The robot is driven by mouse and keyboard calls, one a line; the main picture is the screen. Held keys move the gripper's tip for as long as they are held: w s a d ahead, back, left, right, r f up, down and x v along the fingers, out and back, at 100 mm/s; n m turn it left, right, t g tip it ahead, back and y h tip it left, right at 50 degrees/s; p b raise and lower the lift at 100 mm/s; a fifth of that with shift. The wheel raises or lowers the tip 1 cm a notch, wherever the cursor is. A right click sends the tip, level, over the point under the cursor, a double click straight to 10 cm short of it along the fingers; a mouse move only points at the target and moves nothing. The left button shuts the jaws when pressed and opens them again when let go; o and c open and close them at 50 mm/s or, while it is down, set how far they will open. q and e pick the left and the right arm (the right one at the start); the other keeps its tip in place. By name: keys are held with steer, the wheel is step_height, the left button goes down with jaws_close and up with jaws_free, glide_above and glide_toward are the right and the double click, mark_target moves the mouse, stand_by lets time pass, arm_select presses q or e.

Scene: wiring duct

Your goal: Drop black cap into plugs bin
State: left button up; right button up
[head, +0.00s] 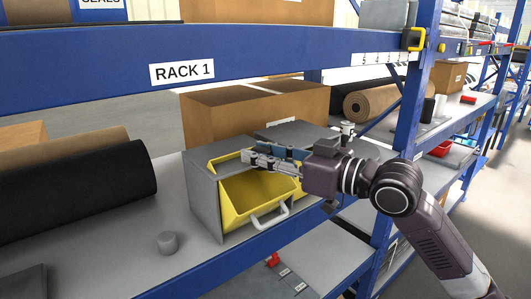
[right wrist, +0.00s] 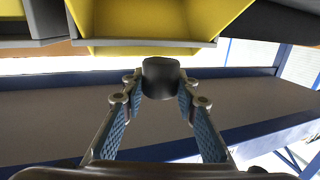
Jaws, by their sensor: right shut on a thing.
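My right gripper (head: 262,160) reaches in from the right and sits at the upper opening of a yellow bin. In the right wrist view it is shut on a black cap (right wrist: 161,78), held between the two blue-padded fingertips. The cap cannot be made out in the head view. The yellow bin (head: 255,203) is tilted open in a grey housing (head: 203,189) and has a pale handle on its front. Yellow bin walls also show at the top of the right wrist view (right wrist: 150,22). No plugs label is readable. My left gripper is not in view.
Black and brown rolls (head: 80,190) lie farther left. A cardboard box (head: 250,115) stands behind the bin. A blue beam marked RACK 1 (head: 110,75) crosses above, and a blue post (head: 412,105) stands right.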

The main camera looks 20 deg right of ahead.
steer(key=o, duration=1.2)
steer(key=v, duration=1.2)
